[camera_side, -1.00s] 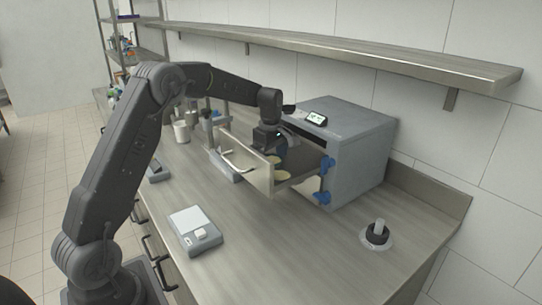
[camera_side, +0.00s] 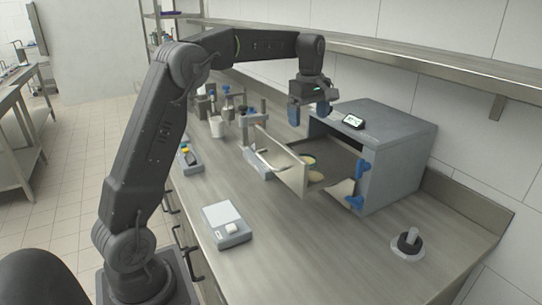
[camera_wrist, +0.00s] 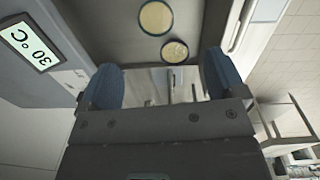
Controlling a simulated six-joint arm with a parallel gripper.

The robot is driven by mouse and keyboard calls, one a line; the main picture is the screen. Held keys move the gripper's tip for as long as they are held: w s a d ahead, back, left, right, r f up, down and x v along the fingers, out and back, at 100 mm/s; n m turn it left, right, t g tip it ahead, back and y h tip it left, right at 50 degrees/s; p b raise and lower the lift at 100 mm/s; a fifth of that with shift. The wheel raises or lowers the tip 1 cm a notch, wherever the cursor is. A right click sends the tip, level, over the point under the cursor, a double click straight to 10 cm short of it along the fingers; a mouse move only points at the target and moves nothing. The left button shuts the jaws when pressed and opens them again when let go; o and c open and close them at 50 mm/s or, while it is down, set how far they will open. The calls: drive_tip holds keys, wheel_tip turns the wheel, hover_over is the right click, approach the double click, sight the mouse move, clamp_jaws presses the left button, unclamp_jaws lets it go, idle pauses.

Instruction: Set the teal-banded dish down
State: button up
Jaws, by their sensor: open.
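Two round dishes with pale yellow contents lie in the open drawer (camera_side: 283,166). One dish (camera_side: 307,160) is farther back and the other dish (camera_side: 316,177) is nearer the side camera. My gripper (camera_side: 309,116) is above the drawer, clear of both dishes. Its blue fingers are spread with nothing between them, as the wrist view (camera_wrist: 160,75) also shows.
The drawer belongs to a grey box (camera_side: 385,145) whose display (camera_wrist: 31,43) reads 30 °C. A flat device with a white plate (camera_side: 226,222) and a black round holder (camera_side: 409,243) stand on the counter. A shelf (camera_side: 440,75) runs along the wall behind.

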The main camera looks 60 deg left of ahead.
drive_tip(key=s+d+r+m+t, duration=0.2)
drive_tip(key=s+d+r+m, duration=0.2)
drive_tip(key=s+d+m, duration=0.3)
drive_tip(key=s+d+f+m+t, duration=0.1)
drive_tip(key=s+d+f+m, duration=0.1)
drive_tip(key=s, duration=0.5)
drive_tip(key=s+d+f+m+t, duration=0.1)
drive_tip(key=s+d+f+m, duration=0.1)
drive_tip(key=s+d+m, duration=0.3)
drive_tip(key=s+d+f+m+t, duration=0.1)
drive_tip(key=s+d+f+m, duration=0.1)
drive_tip(key=s, duration=0.7)
drive_tip(key=d+m, duration=0.1)
drive_tip(key=m, duration=0.1)
drive_tip(key=shift+d+f+m, duration=0.35)
drive_tip(key=shift+f+m, duration=0.05)
drive_tip(key=shift+c, duration=0.5)
